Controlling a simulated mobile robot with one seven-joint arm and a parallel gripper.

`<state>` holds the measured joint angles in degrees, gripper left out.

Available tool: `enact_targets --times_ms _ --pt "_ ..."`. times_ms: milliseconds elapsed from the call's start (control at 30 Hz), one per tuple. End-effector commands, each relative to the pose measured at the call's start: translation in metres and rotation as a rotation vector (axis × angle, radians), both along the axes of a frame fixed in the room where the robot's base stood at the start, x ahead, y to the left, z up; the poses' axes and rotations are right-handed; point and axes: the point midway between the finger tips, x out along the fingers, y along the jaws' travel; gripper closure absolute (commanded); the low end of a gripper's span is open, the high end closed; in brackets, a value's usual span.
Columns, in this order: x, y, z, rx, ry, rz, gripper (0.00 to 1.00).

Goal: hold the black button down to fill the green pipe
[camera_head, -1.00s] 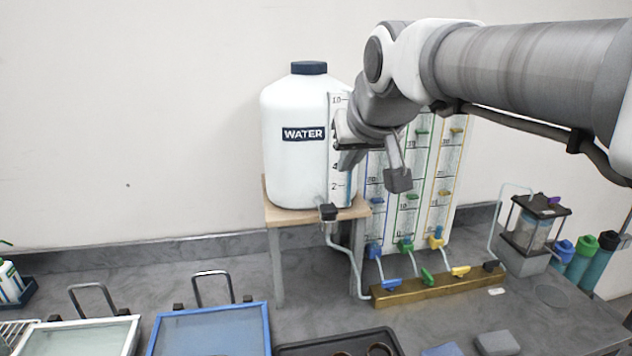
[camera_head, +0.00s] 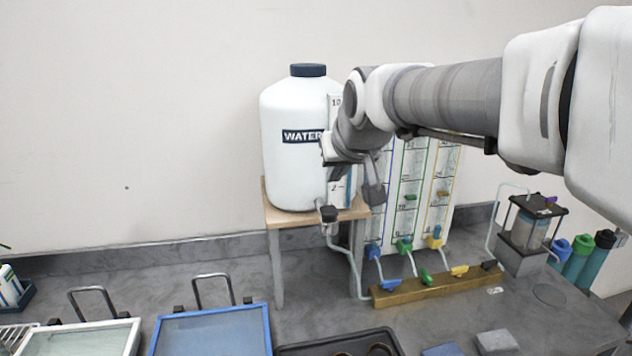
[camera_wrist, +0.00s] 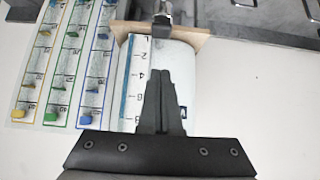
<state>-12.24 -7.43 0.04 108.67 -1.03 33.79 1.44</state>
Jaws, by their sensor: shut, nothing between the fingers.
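The black button (camera_head: 329,214) sits on the tap at the foot of the white water tank (camera_head: 290,170). The tap also shows at the top of the wrist view (camera_wrist: 162,18). The green pipe (camera_head: 404,180) is the green-edged scale column on the board (camera_head: 450,195) right of the tank, partly hidden by my arm. My gripper (camera_wrist: 163,76) is shut and empty, its fingers together in front of the tank's scale. In the head view it is above the button and apart from it.
The tank stands on a wooden stand (camera_head: 270,215). A brass manifold (camera_head: 435,288) with blue, green, yellow and black valves lies to the right. A black-framed container (camera_head: 528,225) stands at far right. Trays (camera_head: 210,330) line the front.

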Motion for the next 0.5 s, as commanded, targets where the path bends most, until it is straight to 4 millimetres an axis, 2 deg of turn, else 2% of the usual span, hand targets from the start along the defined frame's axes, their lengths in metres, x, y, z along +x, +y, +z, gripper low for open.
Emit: enact_targets --times_ms 200,333,500 --pt "0.030 0.006 -0.031 -0.001 0.004 0.000 1.00" --pt "0.030 0.006 -0.051 -0.001 0.003 0.000 1.00" --pt "0.030 0.006 -0.067 0.000 0.001 0.000 1.00"
